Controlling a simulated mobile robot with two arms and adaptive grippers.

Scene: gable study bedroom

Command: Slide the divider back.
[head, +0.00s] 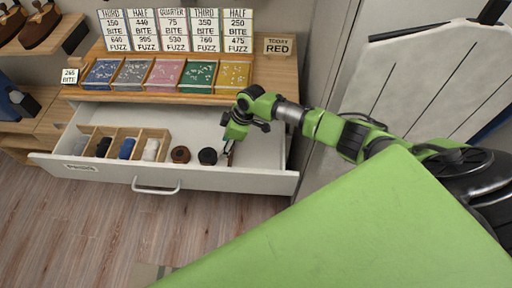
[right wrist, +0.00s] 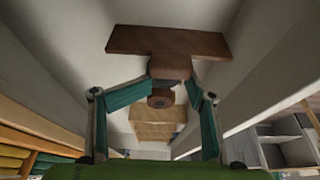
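A white drawer (head: 240,181) stands open under the counter. My right gripper (head: 227,150) reaches down into it, just right of a black roll (head: 207,156). In the right wrist view a brown wooden divider (right wrist: 135,40) has a wide board and a narrower block. My right gripper's fingertips (right wrist: 170,76) meet the two sides of that block and look shut on it. In the head view the gripper hides most of the divider. My left gripper is not in view.
A wooden compartment box (head: 132,133) with several spools fills the drawer's left part. Trays of coloured pieces (head: 166,76) and price signs (head: 175,30) stand on the counter above. The drawer floor right of my gripper looks clear. A pale panelled surface (head: 430,80) stands at right.

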